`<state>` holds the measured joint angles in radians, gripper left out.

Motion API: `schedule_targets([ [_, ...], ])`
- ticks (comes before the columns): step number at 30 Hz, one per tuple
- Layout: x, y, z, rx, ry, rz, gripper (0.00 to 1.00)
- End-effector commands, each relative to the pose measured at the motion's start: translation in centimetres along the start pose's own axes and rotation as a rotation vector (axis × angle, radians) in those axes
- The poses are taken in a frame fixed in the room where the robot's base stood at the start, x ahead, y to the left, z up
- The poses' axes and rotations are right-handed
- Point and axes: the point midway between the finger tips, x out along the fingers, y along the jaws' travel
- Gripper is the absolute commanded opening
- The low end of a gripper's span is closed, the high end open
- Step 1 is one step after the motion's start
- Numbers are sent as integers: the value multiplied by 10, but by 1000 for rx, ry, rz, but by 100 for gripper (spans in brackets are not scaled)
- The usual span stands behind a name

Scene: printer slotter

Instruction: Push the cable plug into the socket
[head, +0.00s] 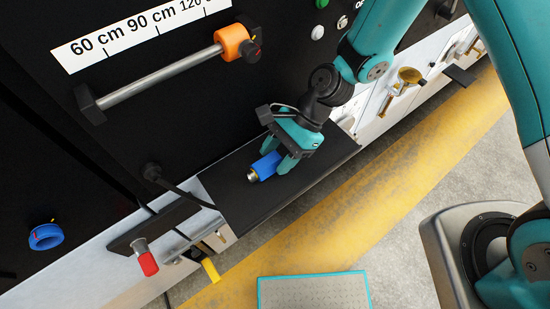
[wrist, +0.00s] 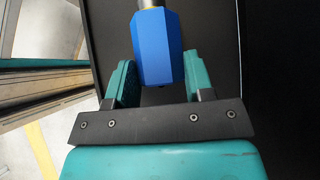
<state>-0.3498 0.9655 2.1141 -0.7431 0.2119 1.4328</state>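The cable plug (head: 264,166) is a blue faceted body with a metal end. It is over the black shelf at the panel's foot, its metal end pointing down-left in the head view. My gripper (head: 281,154) is at the plug's other end, with a teal finger on each side. In the wrist view the plug (wrist: 154,48) lies between the two fingertips (wrist: 158,75), very close to both. Whether the fingers press on it, or whether it rests on the shelf, I cannot tell. I cannot make out a socket for certain.
The black shelf (head: 225,198) has bare room to the plug's left. A black cable (head: 185,193) runs from a round fitting on the panel. Red (head: 147,263) and yellow (head: 210,270) handles stick out at lower left. A blue ring (head: 45,237) and an orange slider (head: 232,41) are on the panel.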

Motion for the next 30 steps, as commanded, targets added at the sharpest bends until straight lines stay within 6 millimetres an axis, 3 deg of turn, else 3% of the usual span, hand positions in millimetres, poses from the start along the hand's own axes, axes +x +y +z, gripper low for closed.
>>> schedule_targets([
  [30,-6,0,5,0,0,0,23],
])
